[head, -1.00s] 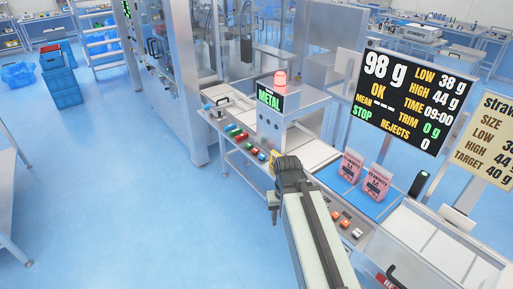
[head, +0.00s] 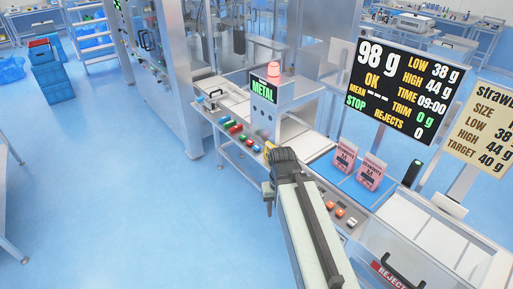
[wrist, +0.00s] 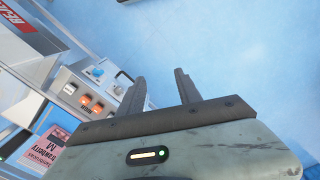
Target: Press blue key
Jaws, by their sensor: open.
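A blue key (wrist: 97,72) sits on a pale control box in the wrist view, left of my fingers. Beside it on the same box are lit orange keys (wrist: 86,100) and a white label or key (wrist: 70,88). In the head view this box's keys (head: 340,212) show right of my gripper, but I cannot make out the blue one. My gripper (wrist: 160,88) is open and empty, with its two fingers apart over the blue floor. In the head view my gripper (head: 268,195) hangs just off the front edge of the line, apart from the keys.
A second row of coloured keys (head: 240,137) runs along the line's front, below the METAL box (head: 275,105). Two pink pouches (head: 345,156) stand on the blue belt. A weight screen (head: 408,92) rises behind. Floor (head: 120,200) to the left is clear.

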